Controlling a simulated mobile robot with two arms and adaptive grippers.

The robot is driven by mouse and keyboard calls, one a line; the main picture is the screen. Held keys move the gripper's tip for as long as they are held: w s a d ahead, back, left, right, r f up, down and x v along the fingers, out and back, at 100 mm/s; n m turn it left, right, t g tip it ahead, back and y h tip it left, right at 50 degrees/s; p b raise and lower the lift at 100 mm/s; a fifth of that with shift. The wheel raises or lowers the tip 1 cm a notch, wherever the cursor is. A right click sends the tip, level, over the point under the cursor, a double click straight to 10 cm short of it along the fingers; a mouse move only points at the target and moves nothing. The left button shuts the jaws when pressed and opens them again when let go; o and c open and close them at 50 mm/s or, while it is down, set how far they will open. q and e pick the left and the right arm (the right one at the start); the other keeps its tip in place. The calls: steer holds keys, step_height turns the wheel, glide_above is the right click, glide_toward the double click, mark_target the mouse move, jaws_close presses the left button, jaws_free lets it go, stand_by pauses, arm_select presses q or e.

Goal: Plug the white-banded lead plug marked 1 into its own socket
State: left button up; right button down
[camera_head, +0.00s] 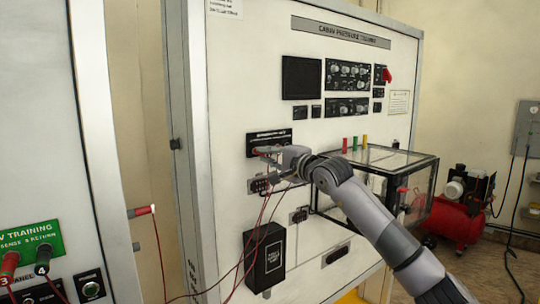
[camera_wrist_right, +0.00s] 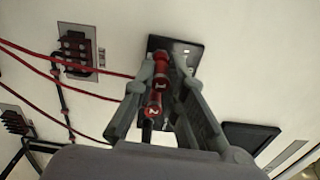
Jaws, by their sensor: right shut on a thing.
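My right gripper (camera_head: 268,158) is at the black socket plate (camera_head: 268,140) on the tall white panel. In the right wrist view, its fingers (camera_wrist_right: 168,68) are shut on a red lead plug (camera_wrist_right: 160,82) with a pale mark that looks like 1. The plug's front end lies over the black plate (camera_wrist_right: 190,50); I cannot tell whether it is inside a socket. A second red banded plug (camera_wrist_right: 152,106) shows behind it, its mark unclear. The fingers hide most sockets in the head view. My left gripper is out of view.
Red leads (camera_head: 262,215) hang past a black box (camera_head: 264,256). A dark connector block (camera_wrist_right: 78,50) is beside the fingers. A red plug with a white band (camera_head: 142,211) sticks out from the left panel's edge. A glass case (camera_head: 385,158) stands to the right.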

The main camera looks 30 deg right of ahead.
steer(key=shift+w+r, duration=0.1)
steer(key=shift+w, duration=0.25)
steer(key=c, duration=1.6)
jaws_free()
steer(key=shift+w, duration=0.1)
steer(key=shift+o, duration=0.2)
steer(key=s, duration=1.2)
steer(key=shift+d, duration=0.45)
steer(key=shift+f, duration=0.2)
